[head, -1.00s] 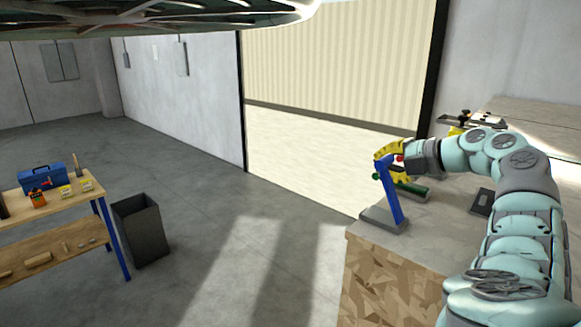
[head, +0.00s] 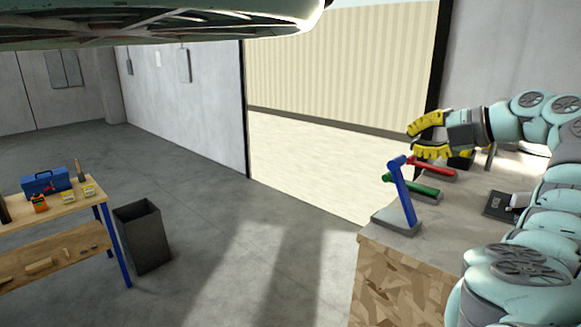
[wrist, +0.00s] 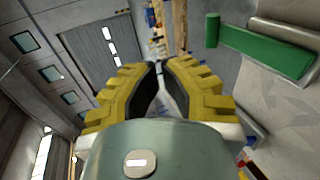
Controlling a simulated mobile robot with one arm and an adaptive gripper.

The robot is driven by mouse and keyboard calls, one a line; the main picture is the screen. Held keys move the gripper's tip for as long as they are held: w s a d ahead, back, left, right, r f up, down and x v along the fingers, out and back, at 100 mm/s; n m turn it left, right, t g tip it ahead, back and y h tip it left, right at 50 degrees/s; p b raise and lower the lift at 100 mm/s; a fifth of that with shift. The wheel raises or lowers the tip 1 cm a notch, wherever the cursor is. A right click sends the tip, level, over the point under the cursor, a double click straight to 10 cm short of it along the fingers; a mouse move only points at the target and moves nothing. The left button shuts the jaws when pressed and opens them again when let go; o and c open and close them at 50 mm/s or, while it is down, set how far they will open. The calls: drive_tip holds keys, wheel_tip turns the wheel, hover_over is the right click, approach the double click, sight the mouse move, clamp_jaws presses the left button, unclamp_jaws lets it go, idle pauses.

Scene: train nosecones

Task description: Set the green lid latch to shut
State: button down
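The green lid latch (head: 422,188) lies low and nearly flat on its grey base on the workbench, with a knob at its left end. It also shows large in the wrist view (wrist: 262,48), at upper right, apart from my fingers. A red latch (head: 432,167) lies behind it, and a blue latch (head: 402,190) stands upright in front of it. My gripper (head: 411,142), with yellow fingers, is open and empty above and behind the green latch, near the red one. In the wrist view my fingers (wrist: 163,64) have nothing between them.
The workbench top (head: 455,205) carries a dark small box (head: 497,204) at right. A wooden table (head: 75,205) with a blue toolbox (head: 46,181) and a grey bin (head: 142,238) stand at left. The floor between is clear.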

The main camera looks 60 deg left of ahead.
drive_tip(key=d+r+b, duration=0.2)
drive_tip(key=d+r, duration=0.1)
drive_tip(key=r, duration=0.2)
drive_tip(key=shift+w+d+b, duration=0.25)
drive_tip(key=shift+w+b, duration=0.1)
drive_tip(key=shift+w, duration=0.1)
drive_tip(key=shift+r, duration=0.15)
